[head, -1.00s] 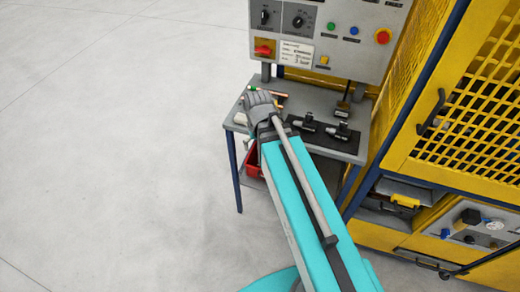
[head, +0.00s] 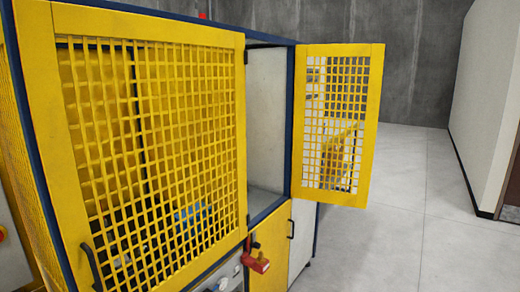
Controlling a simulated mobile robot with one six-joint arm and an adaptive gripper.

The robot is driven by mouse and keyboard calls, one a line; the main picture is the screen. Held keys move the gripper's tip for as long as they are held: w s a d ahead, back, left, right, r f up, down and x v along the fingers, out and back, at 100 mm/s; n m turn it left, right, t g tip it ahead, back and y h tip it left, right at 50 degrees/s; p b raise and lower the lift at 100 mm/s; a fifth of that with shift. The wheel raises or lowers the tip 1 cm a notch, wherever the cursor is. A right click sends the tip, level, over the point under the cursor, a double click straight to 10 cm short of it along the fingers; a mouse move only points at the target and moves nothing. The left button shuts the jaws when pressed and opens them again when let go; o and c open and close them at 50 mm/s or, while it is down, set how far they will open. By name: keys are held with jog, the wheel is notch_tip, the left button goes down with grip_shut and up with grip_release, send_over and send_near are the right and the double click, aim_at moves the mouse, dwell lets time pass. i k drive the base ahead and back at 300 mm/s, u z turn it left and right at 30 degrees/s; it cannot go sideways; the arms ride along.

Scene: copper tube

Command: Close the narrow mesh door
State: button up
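The narrow mesh door (head: 373,125) is yellow-framed and stands open in the head view, swung out to the right of the cabinet's right-hand opening (head: 267,125). Its hinge side is along the dark blue right post of the cabinet. Through the opening I see a pale inner wall and a grey floor. The wide mesh door (head: 238,125) to its left looks shut, with a dark handle (head: 92,268) at its lower left. My gripper is not in view now.
A red padlock-like part (head: 257,263) hangs at the cabinet front below the opening. A lower yellow panel with a dark handle (head: 291,229) is beside it. Open grey floor (head: 420,240) lies right of the cabinet, up to a pale wall (head: 490,100).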

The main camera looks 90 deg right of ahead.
aim_at(376, 51)
jog(key=z, duration=0.05)
jog(key=k, duration=0.5)
jog(key=z, duration=1.45)
jog(key=i, duration=0.1)
jog(key=z, duration=2.55)
